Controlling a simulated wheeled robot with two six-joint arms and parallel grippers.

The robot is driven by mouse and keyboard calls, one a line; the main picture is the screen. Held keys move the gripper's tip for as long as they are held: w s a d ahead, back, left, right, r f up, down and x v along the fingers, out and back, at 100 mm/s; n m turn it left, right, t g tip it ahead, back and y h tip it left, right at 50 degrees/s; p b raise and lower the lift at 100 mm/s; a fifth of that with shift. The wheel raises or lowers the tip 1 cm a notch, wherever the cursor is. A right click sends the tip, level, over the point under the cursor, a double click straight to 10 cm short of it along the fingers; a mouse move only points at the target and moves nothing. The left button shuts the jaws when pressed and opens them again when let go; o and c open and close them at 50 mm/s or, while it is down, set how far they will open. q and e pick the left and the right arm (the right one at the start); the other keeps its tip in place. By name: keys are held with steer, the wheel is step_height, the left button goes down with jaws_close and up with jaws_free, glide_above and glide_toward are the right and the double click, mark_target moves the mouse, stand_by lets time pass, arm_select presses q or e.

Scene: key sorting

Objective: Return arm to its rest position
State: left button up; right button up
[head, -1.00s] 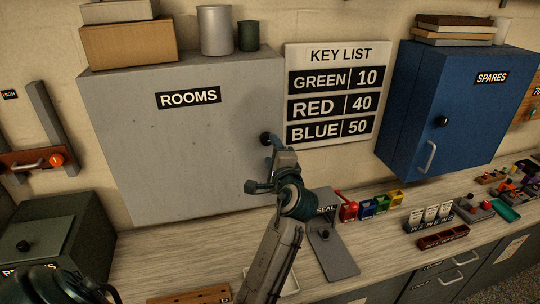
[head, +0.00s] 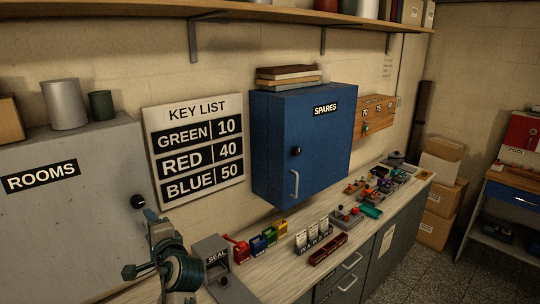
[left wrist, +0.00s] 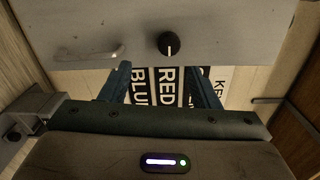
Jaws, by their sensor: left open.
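My left gripper (head: 156,232) is in front of the right side of the grey ROOMS cabinet (head: 85,175), just below its black knob (head: 137,201) in the head view. In the left wrist view the two blue-grey fingers (left wrist: 158,72) are apart with nothing between them. Beyond them show the cabinet's grey front (left wrist: 220,25), its black knob (left wrist: 170,43) and a bar handle (left wrist: 88,52). I cannot tell from the head view how far the fingers are from the cabinet. My right gripper is in neither current view.
The key list (head: 196,148) hangs beside the blue SPARES cabinet (head: 300,145). The counter holds a SEAL device (head: 212,255), small coloured containers (head: 257,243), a dark red tray (head: 328,250) and several key items. Cardboard boxes (head: 435,200) stand on the floor, with open floor in front.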

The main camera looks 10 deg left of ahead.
arm_select(q)
steer(key=s+d+f+n+g+h, duration=0.2)
steer(key=s+f+n+g+h, duration=0.3)
steer(key=s+f, duration=1.25)
steer(key=s+d+f+n+g+h, duration=0.2)
steer(key=s+d+f+h, duration=0.25)
steer(key=s, duration=0.45)
steer(key=s+d+f+n+g+h, duration=0.1)
steer(key=s+d+f+n+h, duration=0.15)
steer(key=s+f, duration=0.45)
step_height(320, 180, down, 37)
steer(key=s+a+g+b, duration=0.2)
steer(key=b, duration=0.6)
steer(key=s+f+b, duration=0.3)
steer(key=s+f, duration=0.6)
steer(key=f, duration=0.3)
steer(key=s+a+f+b, duration=0.1)
steer(key=s+f+b, duration=0.2)
steer(key=s+f, duration=0.6)
step_height(320, 180, down, 3)
steer(key=shift+s+a+f+g+b, duration=0.1)
steer(key=shift+s+a+g+b, duration=0.1)
steer(key=shift+g+b, duration=0.15)
steer(key=shift+c, duration=0.3)
arm_select(e)
step_height(320, 180, down, 14)
steer(key=shift+s+d+f, duration=0.2)
steer(key=shift+d, duration=0.1)
